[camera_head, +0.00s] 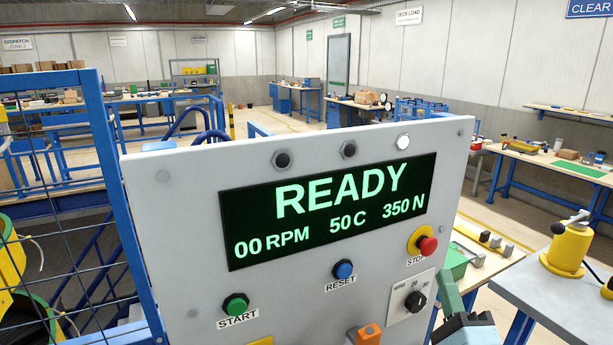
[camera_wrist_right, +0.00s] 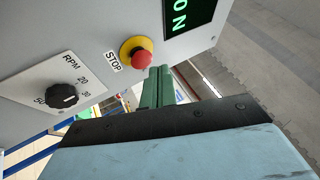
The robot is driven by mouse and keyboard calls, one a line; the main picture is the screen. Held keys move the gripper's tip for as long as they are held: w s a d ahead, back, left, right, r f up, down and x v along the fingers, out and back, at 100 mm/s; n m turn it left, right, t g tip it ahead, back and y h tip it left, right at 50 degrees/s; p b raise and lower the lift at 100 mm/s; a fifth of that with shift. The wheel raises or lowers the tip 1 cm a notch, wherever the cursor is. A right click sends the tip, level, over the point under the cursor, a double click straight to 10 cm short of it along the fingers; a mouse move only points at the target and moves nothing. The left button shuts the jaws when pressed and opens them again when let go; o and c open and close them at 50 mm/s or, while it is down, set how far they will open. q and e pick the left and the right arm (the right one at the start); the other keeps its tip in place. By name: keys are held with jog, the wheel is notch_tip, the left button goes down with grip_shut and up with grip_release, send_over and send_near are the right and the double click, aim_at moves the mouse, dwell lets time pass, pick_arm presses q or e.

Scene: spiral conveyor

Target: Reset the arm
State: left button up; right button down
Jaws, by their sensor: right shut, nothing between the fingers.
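My right gripper (camera_head: 447,287) is at the lower right of the head view, in front of the grey control panel's right edge, just below the red STOP button (camera_head: 427,246). Its green fingers (camera_wrist_right: 157,88) are shut together and empty in the wrist view, close to the STOP button (camera_wrist_right: 143,58); I cannot tell whether they touch it. The control panel (camera_head: 180,200) has a screen (camera_head: 330,210) reading READY, 00 RPM, 50 C, 350 N. Below it are a green START button (camera_head: 236,305), a blue RESET button (camera_head: 343,270) and a black RPM knob (camera_head: 415,301). My left gripper is out of view.
A blue mesh fence (camera_head: 120,200) stands left of the panel, with yellow and green curved parts (camera_head: 12,265) behind it. A grey table with a yellow device (camera_head: 567,248) is at the right. Workbenches (camera_head: 555,170) stand farther back, with open floor between.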

jog(key=s+a+f+n+g+y, duration=0.4)
jog(key=a+f+n+g+y, duration=0.15)
jog(key=n, duration=0.35)
jog(key=s+a+f+n+g+y, duration=0.4)
jog(key=a+f+n+g, duration=0.15)
jog(key=f+n, duration=0.2)
jog(key=s+d+f+n+g+h, duration=0.2)
jog(key=s+d+f+g+h, duration=0.25)
jog(key=s, duration=0.35)
jog(key=s+d+f+n+g+h, duration=0.35)
jog(key=s+f, duration=0.25)
jog(key=s, duration=0.2)
notch_tip(320, 180, down, 27)
jog(key=g+b, duration=0.2)
jog(key=b, duration=0.2)
jog(key=s+d+f+b, duration=0.1)
jog(key=s+f+b, duration=0.1)
jog(key=s+f, duration=0.6)
jog(key=s+d+f+g+b, duration=0.1)
jog(key=s+d+f+b, duration=0.1)
jog(key=s+f, duration=0.7)
notch_tip(320, 180, down, 5)
jog(key=shift+s+r, duration=0.2)
jog(key=shift+s, duration=0.1)
